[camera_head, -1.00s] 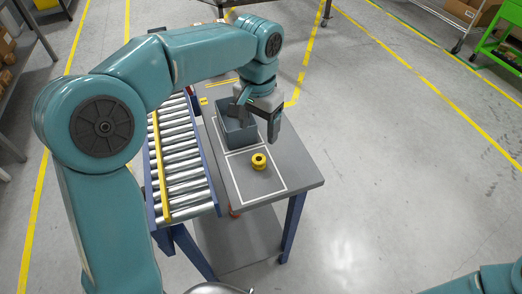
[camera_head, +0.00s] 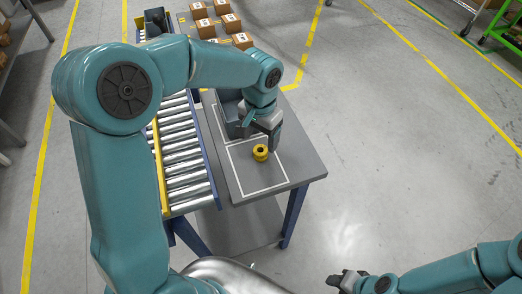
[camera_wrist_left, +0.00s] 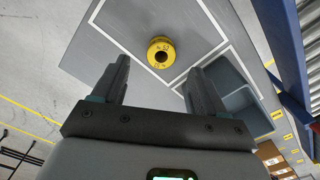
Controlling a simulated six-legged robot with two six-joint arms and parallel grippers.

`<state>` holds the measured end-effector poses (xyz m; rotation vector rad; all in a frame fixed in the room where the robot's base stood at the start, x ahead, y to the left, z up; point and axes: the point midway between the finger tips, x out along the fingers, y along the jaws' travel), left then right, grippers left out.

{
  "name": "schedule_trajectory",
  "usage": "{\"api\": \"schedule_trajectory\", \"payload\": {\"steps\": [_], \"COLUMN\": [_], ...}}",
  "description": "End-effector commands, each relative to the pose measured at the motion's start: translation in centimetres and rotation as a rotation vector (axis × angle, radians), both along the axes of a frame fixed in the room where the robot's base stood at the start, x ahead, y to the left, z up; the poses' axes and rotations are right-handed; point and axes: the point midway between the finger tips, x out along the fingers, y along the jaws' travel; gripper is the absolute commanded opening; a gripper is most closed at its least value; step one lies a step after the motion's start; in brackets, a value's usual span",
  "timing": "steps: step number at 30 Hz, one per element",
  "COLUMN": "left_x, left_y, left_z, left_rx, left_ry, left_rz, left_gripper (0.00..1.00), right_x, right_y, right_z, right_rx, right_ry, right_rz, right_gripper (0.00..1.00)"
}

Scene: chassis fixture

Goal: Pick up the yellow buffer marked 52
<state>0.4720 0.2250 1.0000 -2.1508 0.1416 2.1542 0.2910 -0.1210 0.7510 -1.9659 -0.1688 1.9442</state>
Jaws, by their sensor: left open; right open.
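The yellow buffer (camera_head: 260,153) is a short ring with a dark centre hole, standing on the grey table (camera_head: 296,165) inside a white outline. In the left wrist view the yellow buffer (camera_wrist_left: 161,53) shows the marking 52 and lies beyond the fingertips, between their lines. My left gripper (camera_head: 262,138) is above the table, just behind the buffer in the head view. In the left wrist view my left gripper (camera_wrist_left: 158,80) is open and empty, with no contact on the buffer visible. My right gripper (camera_head: 340,280) is open at the bottom right, away from the table.
A grey bin (camera_head: 230,112) stands on the table behind my left gripper, and also shows in the left wrist view (camera_wrist_left: 235,98). A roller conveyor (camera_head: 186,163) runs along the table's left side. Several cardboard boxes (camera_head: 205,28) are at the back. The table's front right is clear.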

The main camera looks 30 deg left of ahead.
Motion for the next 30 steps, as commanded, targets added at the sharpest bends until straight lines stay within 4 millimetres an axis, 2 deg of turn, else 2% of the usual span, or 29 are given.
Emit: {"api": "schedule_trajectory", "payload": {"steps": [4, 9, 12, 20, 25, 26, 30], "left_x": [0.2, 0.5, 0.6, 0.7, 0.7, 0.7, 0.7], "left_y": [0.1, 0.2, 0.2, 0.2, 0.2, 0.2, 0.2], "left_z": [-1.3, -4.1, -5.1, -5.5, -5.4, -5.4, -5.4], "left_rx": [0.001, 0.001, 0.0, 0.0, 0.0, 0.0, 0.0], "left_ry": [0.004, 0.005, 0.002, -0.001, -0.001, -0.001, -0.001], "left_rz": [0.001, 0.001, 0.001, 0.001, 0.001, 0.001, 0.001], "left_gripper": [0.73, 0.73, 0.73, 0.73, 0.17, 0.12, 0.12], "right_x": [0.0, 0.0, 0.0, 0.0, 0.0, 0.0, 0.0], "right_y": [0.0, 0.0, 0.0, 0.0, 0.0, 0.0, 0.0], "right_z": [0.5, 1.3, 1.3, 1.3, 1.3, 1.3, 1.3], "right_rx": [0.0, 0.0, 0.0, 0.0, 0.0, 0.0, 0.0], "right_ry": [0.0, 0.0, 0.0, 0.0, 0.0, 0.0, 0.0], "right_rz": [0.0, 0.0, 0.0, 0.0, 0.0, 0.0, 0.0], "right_gripper": [0.43, 0.43, 0.43, 0.43, 0.43, 0.43, 0.43]}}
